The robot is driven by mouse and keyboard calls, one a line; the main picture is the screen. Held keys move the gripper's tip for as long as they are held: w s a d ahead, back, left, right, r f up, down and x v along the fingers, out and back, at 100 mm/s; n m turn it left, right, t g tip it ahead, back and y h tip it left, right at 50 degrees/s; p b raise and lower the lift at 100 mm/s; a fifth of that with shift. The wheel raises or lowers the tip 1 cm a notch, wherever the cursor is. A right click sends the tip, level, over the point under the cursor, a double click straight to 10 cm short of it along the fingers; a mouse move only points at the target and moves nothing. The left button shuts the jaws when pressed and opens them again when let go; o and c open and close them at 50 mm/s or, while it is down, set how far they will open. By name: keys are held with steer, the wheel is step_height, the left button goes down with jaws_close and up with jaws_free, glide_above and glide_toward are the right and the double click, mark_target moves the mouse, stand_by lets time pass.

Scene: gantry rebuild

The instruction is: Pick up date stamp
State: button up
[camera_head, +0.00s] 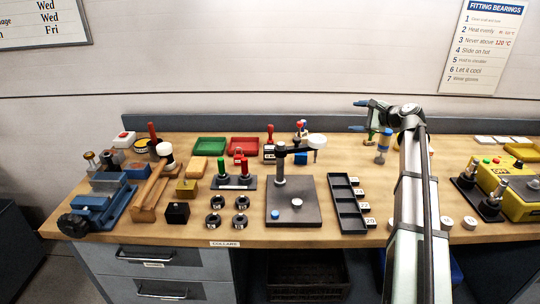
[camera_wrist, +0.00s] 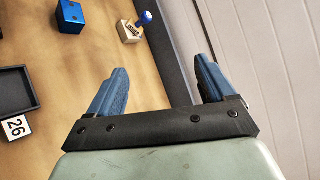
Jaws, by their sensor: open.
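My gripper (camera_head: 359,116) is open and empty, held above the back right part of the bench. In the wrist view its two blue fingers (camera_wrist: 162,75) stand apart with nothing between them. A small stamp-like piece (camera_wrist: 130,32) with a blue knob and a pale, marked body stands near the back edge, ahead of the fingers and apart from them. In the head view, a small piece at the back (camera_head: 301,130) seems to be the same one. A dark, red-knobbed stamp-like piece (camera_head: 269,148) stands left of it. I cannot tell for sure which is the date stamp.
A blue block (camera_wrist: 70,15) lies near the blue-knobbed piece. A post with a side arm (camera_head: 280,160) rises in front. A black compartment tray (camera_head: 345,205) and blue-capped bottle (camera_head: 383,147) stand nearby. Green (camera_head: 209,146) and red (camera_head: 244,146) trays lie left. A raised backboard (camera_head: 220,126) borders the bench.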

steer(key=w+a+f+n+g, duration=0.1)
steer(key=w+a+n+g, duration=0.2)
steer(key=a+n, duration=0.5)
step_height(320, 180, up, 4)
steer(key=n+g+h, duration=0.8)
steer(key=n, duration=1.8)
glide_above(270, 147)
steer(key=shift+n, duration=0.3)
step_height(270, 147, down, 14)
steer(key=shift+w+a+f, duration=0.1)
steer(key=shift+f, duration=2.5)
steer(key=shift+c, duration=0.3)
